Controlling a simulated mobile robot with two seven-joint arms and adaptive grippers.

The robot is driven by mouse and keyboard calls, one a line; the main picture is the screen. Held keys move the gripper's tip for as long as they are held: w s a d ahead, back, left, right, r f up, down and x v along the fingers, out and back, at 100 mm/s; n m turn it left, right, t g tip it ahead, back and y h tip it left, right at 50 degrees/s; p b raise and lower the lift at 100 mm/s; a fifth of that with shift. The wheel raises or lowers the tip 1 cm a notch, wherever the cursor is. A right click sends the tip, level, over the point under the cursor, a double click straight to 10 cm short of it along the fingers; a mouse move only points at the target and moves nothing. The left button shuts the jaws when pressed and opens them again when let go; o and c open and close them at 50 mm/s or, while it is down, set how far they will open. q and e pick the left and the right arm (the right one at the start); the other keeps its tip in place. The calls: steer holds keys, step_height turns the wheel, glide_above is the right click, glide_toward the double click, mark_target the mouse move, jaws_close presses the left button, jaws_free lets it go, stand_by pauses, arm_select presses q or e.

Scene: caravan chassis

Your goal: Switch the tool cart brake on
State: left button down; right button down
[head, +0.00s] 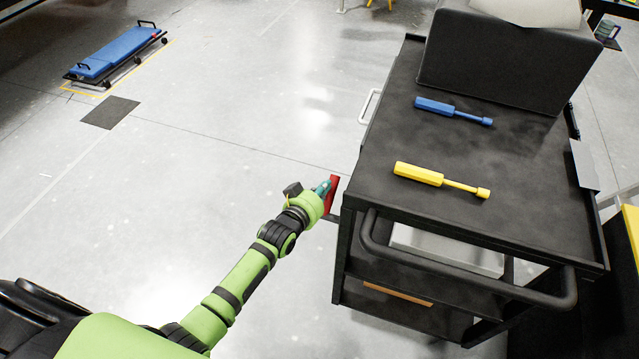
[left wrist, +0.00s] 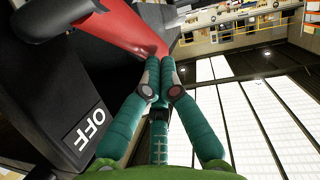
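The black tool cart (head: 500,180) stands on the right in the head view. A red brake lever (head: 331,194) sticks out at its left side near the front corner. The lever is large in the left wrist view (left wrist: 125,25), beside a dark block with a white OFF label (left wrist: 90,125). My left gripper (head: 325,187) is at the lever. In the left wrist view its teal fingers (left wrist: 160,75) are drawn together, their tips at the lever's end. I cannot tell whether they touch or pinch it. My right gripper is not in view.
A blue screwdriver (head: 453,110), a yellow screwdriver (head: 440,179) and a black box (head: 505,60) rest on the cart top. A black handle bar (head: 470,270) runs along the cart's front. A blue creeper (head: 117,50) lies far left. The grey floor (head: 230,110) between is mostly clear.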

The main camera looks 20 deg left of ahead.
arm_select(q)
steer(key=shift+w+g+p, duration=0.65)
steer(key=shift+g+p, duration=0.35)
steer(key=shift+w+f+g+p, duration=0.45)
steer(key=shift+f+g+p, duration=0.1)
steer(key=shift+g, duration=0.35)
steer(key=shift+w+f+g+y, duration=0.2)
steer(key=shift+f+g+y, duration=0.1)
steer(key=shift+g, duration=0.1)
steer(key=shift+w+f+n+g, duration=0.35)
steer(key=shift+f+g, duration=0.5)
steer(key=shift+g, duration=0.35)
steer(key=shift+w+d+f+b, duration=0.1)
steer(key=shift+f+b, duration=0.2)
steer(key=shift+f, duration=0.1)
steer(key=shift+w+f+b, duration=0.15)
steer(key=shift+f+b, duration=0.2)
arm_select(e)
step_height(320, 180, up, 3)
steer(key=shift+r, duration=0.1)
arm_select(q)
steer(key=shift+w+f, duration=0.1)
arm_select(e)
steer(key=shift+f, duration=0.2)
